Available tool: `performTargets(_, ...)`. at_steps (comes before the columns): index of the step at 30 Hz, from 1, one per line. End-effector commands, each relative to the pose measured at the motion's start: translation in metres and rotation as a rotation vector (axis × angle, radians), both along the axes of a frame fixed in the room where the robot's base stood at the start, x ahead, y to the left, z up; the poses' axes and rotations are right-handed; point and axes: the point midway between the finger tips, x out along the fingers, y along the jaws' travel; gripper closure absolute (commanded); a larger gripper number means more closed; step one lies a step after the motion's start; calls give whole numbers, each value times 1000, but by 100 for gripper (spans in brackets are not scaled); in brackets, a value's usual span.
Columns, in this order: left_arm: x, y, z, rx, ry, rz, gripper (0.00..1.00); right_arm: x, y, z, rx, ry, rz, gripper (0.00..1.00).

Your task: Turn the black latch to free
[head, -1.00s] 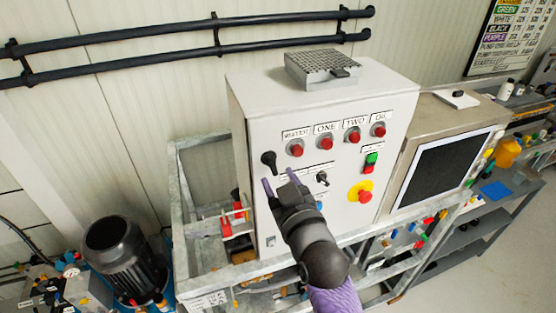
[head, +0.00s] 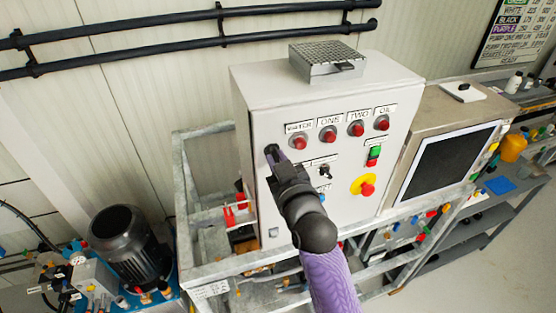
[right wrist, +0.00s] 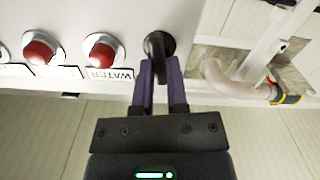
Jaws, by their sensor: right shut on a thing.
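The black latch (right wrist: 157,45) is a small dark handle on a round black base at the left edge of the white control cabinet (head: 330,215). In the head view the latch (head: 271,150) is mostly hidden behind my right gripper (head: 275,157). In the right wrist view my right gripper (right wrist: 158,70) has its purple fingers on both sides of the latch's handle, shut on it. My left gripper is not in view.
Red lamps labelled WATER (head: 298,142), ONE, TWO and OIL line the cabinet to the right of the latch. A black switch (head: 324,171), a green and red button pair (head: 374,156) and a red emergency knob (head: 366,189) sit below them. A grey screen (head: 440,165) stands at right.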

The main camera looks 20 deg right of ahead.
Motion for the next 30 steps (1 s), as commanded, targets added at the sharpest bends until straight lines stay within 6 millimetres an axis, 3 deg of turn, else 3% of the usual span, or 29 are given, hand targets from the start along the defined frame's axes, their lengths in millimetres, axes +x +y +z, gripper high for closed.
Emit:
performTargets(6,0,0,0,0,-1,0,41,0,-1,1,231,7,0,100)
performTargets(13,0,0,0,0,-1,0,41,0,-1,1,239,8,0,100)
performTargets(14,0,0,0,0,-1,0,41,0,-1,1,239,8,0,78)
performTargets(18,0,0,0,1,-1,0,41,0,-1,1,238,7,0,48)
performTargets(26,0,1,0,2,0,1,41,0,-1,0,237,7,0,47)
performTargets(30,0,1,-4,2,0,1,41,-12,-2,-1,236,7,-1,47)
